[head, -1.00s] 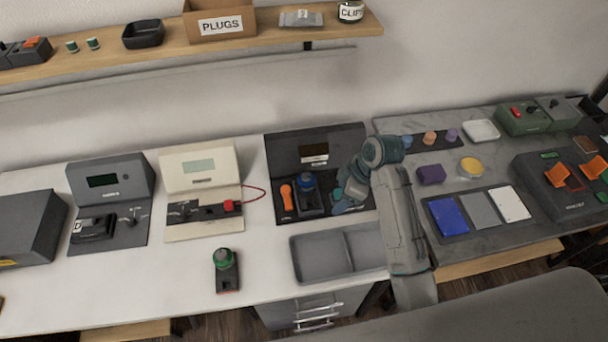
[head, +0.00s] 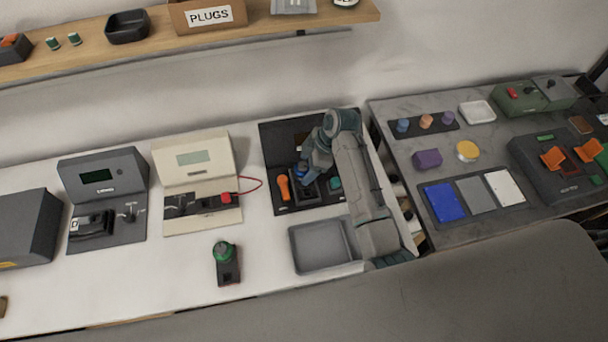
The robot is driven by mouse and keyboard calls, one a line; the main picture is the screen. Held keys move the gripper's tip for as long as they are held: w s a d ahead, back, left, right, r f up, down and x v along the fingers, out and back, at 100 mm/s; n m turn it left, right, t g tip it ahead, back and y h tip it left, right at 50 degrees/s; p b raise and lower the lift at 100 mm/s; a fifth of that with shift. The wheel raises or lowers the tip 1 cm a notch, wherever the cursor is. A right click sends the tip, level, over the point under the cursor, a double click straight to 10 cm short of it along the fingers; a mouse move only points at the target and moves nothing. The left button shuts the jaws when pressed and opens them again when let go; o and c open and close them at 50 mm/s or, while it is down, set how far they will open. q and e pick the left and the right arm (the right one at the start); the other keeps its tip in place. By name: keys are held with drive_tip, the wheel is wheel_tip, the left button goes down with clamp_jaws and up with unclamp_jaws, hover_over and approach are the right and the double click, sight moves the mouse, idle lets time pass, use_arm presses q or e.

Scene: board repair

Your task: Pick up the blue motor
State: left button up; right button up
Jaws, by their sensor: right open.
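The blue motor (head: 300,170) stands in the dark test station (head: 275,143) at the back of the white bench, partly hidden by my right gripper. My right gripper (head: 307,178) is open and comes down over the motor from the right, with its fingers close beside it. Whether the fingers touch the motor is too small to tell. My left gripper is not in view.
An orange handle (head: 284,188) stands just left of the motor, and a teal button (head: 335,183) is to its right. A grey tray (head: 320,246) lies in front, partly under my right arm.

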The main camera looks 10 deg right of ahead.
drive_tip(key=shift+a+f, duration=0.25)
drive_tip(key=shift+f, duration=0.25)
drive_tip(key=shift+a+f, duration=0.15)
drive_tip(key=shift+f, duration=0.3)
drive_tip(key=shift+w, duration=0.1)
drive_tip(key=c, duration=1.1)
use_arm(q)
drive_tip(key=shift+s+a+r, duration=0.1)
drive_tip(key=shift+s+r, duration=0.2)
